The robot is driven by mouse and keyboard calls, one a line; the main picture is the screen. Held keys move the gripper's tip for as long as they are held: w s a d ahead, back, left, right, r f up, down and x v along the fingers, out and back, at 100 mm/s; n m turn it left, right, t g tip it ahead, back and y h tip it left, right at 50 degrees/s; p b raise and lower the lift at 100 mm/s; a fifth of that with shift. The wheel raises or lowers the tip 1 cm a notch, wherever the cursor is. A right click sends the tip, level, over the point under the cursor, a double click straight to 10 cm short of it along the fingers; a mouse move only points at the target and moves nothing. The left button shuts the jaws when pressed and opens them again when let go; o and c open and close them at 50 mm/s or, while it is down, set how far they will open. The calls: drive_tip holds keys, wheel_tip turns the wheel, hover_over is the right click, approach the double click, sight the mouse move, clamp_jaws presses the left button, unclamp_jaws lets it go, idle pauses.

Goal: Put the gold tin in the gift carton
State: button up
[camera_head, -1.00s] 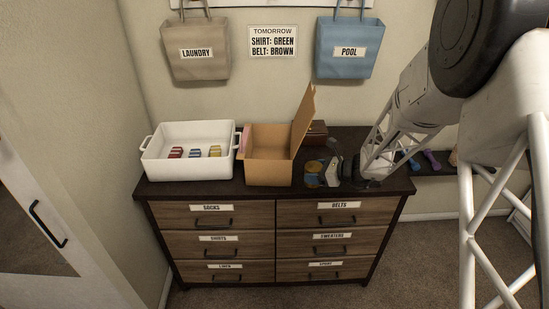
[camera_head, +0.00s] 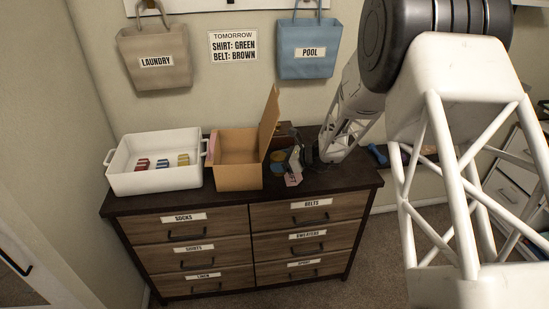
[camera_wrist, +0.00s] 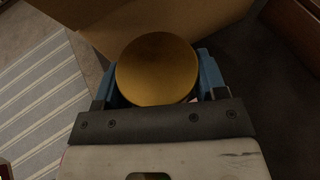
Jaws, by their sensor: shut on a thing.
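The gold tin (camera_wrist: 157,70) is round with a smooth gold top. In the wrist view it sits between the blue fingers of my gripper (camera_wrist: 158,80), which is shut on it. In the head view my gripper (camera_head: 279,164) is just right of the gift carton (camera_head: 238,176), above or at the dresser top; the height is hard to tell. The carton is brown cardboard, open at the top, with a flap standing up on its right side, between its opening and my gripper. A brown cardboard part also shows at the top of the wrist view (camera_wrist: 180,15).
A white tray (camera_head: 155,181) with several small coloured blocks stands left of the carton on the dark dresser top (camera_head: 335,180). A brown box (camera_head: 285,128) is partly hidden behind the flap. Laundry and pool bags hang on the wall. The dresser's front right is clear.

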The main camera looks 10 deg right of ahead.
drive_tip(key=w, duration=0.7)
drive_tip(key=shift+w+a+f, duration=0.15)
drive_tip(key=shift+w+f, duration=0.1)
drive_tip(key=shift+f, duration=0.1)
drive_tip(key=shift+w, duration=0.25)
drive_tip(key=shift+w+f, duration=0.2)
drive_tip(key=shift+f, duration=1.6)
drive_tip(key=shift+f, duration=0.15)
drive_tip(key=o, duration=0.9)
drive_tip(key=shift+o, duration=0.2)
